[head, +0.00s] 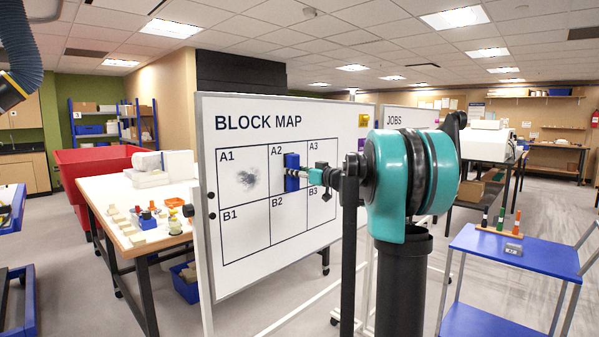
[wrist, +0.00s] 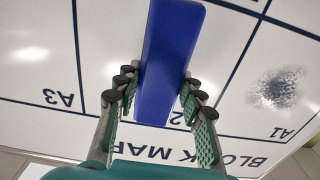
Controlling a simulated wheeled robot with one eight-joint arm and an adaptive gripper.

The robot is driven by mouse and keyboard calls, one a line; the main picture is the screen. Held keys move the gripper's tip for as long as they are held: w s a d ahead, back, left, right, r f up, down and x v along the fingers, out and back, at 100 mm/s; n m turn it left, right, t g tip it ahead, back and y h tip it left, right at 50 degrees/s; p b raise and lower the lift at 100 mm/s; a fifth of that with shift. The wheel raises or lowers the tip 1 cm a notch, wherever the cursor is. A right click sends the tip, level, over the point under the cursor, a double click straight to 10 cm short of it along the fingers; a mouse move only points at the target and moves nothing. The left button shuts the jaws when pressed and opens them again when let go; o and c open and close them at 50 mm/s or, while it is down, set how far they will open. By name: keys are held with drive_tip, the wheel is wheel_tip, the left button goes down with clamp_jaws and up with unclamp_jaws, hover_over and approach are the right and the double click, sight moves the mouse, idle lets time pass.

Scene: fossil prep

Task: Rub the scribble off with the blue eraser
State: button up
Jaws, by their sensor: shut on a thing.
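The scribble (head: 248,179) is a dark grey smudge in cell A1 of the white board headed BLOCK MAP (head: 240,258). It also shows at the right in the wrist view (wrist: 277,88). My gripper (head: 310,176) is shut on the blue eraser (head: 291,172), in front of cell A2, to the right of the scribble. In the wrist view the eraser (wrist: 168,62) is a long blue block between the green finger pads, and it hides part of A2. I cannot tell whether the eraser touches the board.
A white-topped table (head: 112,190) with small blocks and white bundles stands left of the board. A blue cart (head: 520,252) with several upright markers stands at the right. A second board marked JOBS (head: 420,116) is behind. A red bin (head: 85,165) is at the far left.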

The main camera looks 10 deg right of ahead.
sight(281, 171)
drive_tip(key=shift+s+a, duration=0.55)
drive_tip(key=shift+a, duration=0.3)
drive_tip(key=shift+s+a, duration=0.55)
drive_tip(key=shift+a, duration=0.25)
drive_tip(key=shift+s, duration=0.1)
drive_tip(key=shift+v, duration=2.85)
drive_tip(key=shift+d, duration=0.15)
drive_tip(key=v, duration=0.3)
